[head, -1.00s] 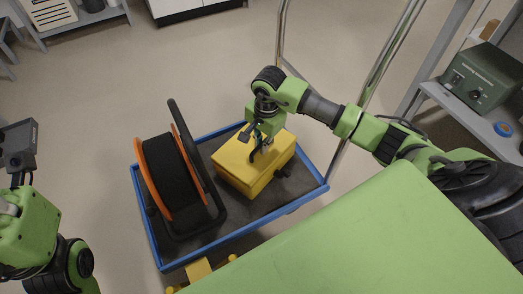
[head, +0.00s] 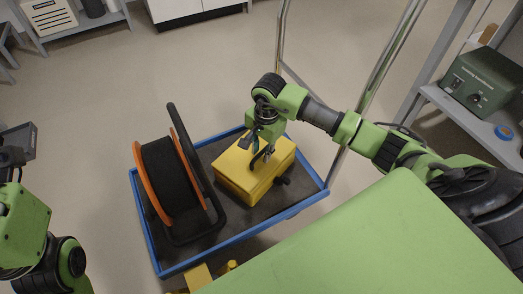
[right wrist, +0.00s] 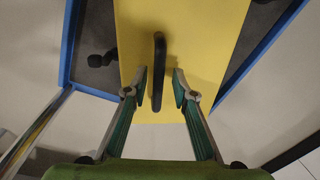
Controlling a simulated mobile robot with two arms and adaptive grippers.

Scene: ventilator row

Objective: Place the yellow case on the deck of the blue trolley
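The yellow case (head: 237,175) rests on the dark deck of the blue trolley (head: 190,240), to the right of a cable reel. Its black handle (right wrist: 158,70) stands up from the lid. My right gripper (head: 266,158) is above the case. In the right wrist view its two fingers (right wrist: 160,88) stand apart on either side of the handle, with a gap on both sides. My left gripper (head: 12,160) is at the left edge of the head view, away from the trolley; its fingers are not clear.
The reel (head: 172,178), black with orange rims, fills the deck's left part. Metal trolley rails (head: 375,75) rise behind. A shelf with a green instrument (head: 485,80) is at right. A green surface (head: 385,240) fills the front.

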